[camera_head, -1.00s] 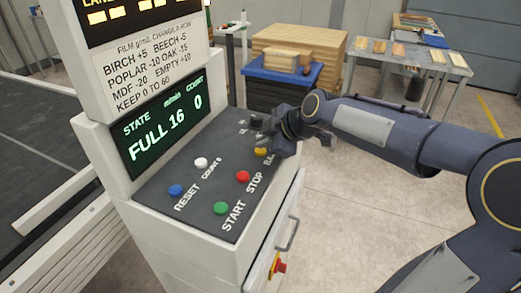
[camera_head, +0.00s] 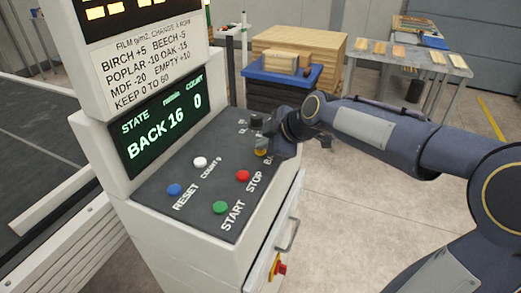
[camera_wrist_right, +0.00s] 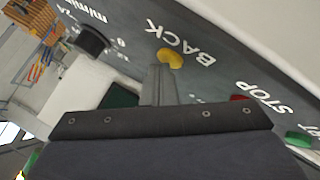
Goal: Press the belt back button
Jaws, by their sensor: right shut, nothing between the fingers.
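The belt back button is a yellow button labelled BACK (camera_wrist_right: 170,57) at the far end of the sloped control panel (camera_head: 150,188). In the head view the yellow button (camera_head: 261,152) is partly covered by my right gripper (camera_head: 262,143). My right gripper is shut and empty, and its fingertips (camera_wrist_right: 163,70) are at the yellow button in the right wrist view. They appear to touch it, though the exact contact is hard to see. The state screen (camera_head: 163,122) reads BACK 16, count 0. My left gripper is not in view.
Green START (camera_head: 220,208), red STOP (camera_head: 243,175), blue RESET (camera_head: 175,190) and white COUNT 0 (camera_head: 200,162) buttons sit nearby on the panel. A black knob (camera_wrist_right: 93,40) is beside the yellow button. A red emergency knob (camera_head: 280,268) is on the front.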

